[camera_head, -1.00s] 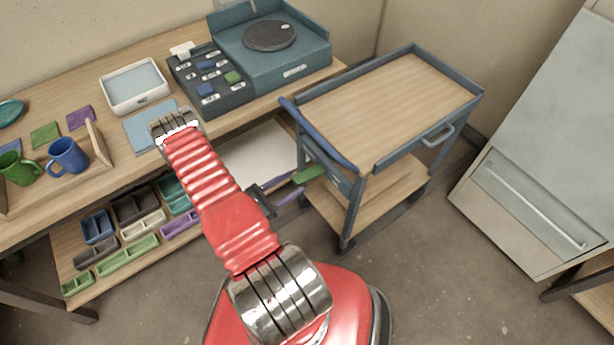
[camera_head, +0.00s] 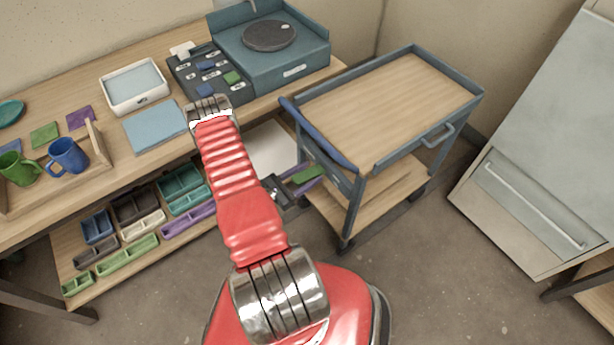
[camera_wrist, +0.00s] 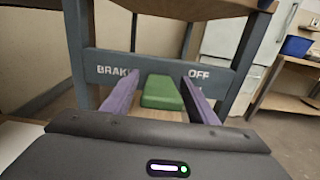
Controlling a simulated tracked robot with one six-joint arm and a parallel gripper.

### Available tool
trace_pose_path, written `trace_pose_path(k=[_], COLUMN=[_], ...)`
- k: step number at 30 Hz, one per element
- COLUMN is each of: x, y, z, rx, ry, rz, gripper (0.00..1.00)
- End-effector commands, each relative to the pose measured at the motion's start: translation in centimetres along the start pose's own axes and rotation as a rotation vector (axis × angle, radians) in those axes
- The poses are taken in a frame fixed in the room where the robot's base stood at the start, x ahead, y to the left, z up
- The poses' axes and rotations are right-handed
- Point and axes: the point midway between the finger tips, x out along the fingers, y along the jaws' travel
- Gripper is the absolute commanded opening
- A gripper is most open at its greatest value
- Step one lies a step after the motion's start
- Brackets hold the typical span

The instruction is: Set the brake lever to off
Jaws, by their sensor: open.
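The brake lever is a green bar on the near end of the blue-grey trolley. It shows in the head view (camera_head: 307,175) and in the wrist view (camera_wrist: 160,92). In the wrist view it points toward me between the words BRAKE and OFF on the crossbar (camera_wrist: 112,70). My gripper (camera_head: 310,174) has purple fingers, which also show in the wrist view (camera_wrist: 160,84). The fingers are open, one on each side of the lever. I see gaps beside the lever in the wrist view, wider on the left; firm contact cannot be told.
The trolley (camera_head: 478,95) has a wooden top and a lower shelf. The workbench (camera_head: 60,88) at left carries mugs, a white tray (camera_head: 137,101) and a turntable unit (camera_head: 315,55). Several coloured bins lie on its lower shelf. Floor in front of the trolley is clear.

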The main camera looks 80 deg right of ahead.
Motion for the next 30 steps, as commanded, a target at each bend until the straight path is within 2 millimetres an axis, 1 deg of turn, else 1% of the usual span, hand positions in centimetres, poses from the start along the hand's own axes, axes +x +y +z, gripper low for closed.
trace_pose_path(k=[1,2,24,26,27,30], x=[-0.01,-0.01,-0.03,-0.03,-0.65,-0.29], y=[0.0,0.0,0.05,0.06,-0.45,-0.18], z=[0.0,0.0,0.01,0.01,0.0,0.0], rx=[0.0,0.0,0.001,0.001,-0.001,-0.001], ry=[0.0,0.0,0.0,0.0,0.0,0.001], rz=[0.0,0.0,0.001,0.001,0.002,0.001], gripper=[0.53,0.51,0.0,0.0,0.0,0.0])
